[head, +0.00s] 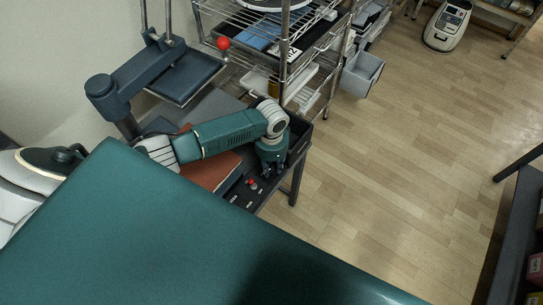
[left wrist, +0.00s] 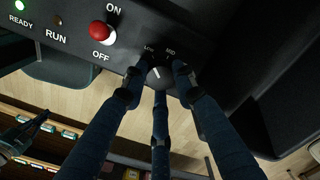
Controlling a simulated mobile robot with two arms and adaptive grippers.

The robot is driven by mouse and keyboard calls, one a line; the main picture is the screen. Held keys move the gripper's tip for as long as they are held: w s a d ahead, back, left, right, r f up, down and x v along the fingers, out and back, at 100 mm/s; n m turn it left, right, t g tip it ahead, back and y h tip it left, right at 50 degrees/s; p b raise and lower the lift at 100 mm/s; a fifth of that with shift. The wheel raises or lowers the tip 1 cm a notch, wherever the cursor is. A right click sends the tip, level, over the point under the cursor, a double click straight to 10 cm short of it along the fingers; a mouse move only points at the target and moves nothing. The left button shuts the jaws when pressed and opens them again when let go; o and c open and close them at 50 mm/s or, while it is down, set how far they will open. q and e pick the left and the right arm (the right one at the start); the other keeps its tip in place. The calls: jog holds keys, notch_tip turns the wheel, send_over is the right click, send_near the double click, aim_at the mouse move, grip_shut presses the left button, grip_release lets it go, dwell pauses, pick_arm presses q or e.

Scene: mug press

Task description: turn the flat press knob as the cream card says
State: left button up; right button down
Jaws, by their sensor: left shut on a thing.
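The flat press knob (left wrist: 158,79) is dark and round on the black control panel in the left wrist view. Its white pointer line tilts slightly up and left, near the LOW and MID marks; any further mark is hidden by a finger. My left gripper (left wrist: 164,72) has its three fingers closed around the knob. In the head view my left gripper (head: 270,165) is low at the right end of the press's front panel (head: 240,194), and hides the knob there. I cannot make out the cream card. My right gripper is not in view.
A red-tipped switch (left wrist: 101,31) between ON and OFF stands left of the knob.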

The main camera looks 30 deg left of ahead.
aim_at(271, 169)
pick_arm(q)
jog(key=o, duration=1.2)
jog(key=shift+c, duration=0.2)
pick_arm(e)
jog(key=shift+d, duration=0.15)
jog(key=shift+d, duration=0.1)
pick_arm(q)
jog(key=shift+r, duration=0.15)
notch_tip(271, 169, up, 12)
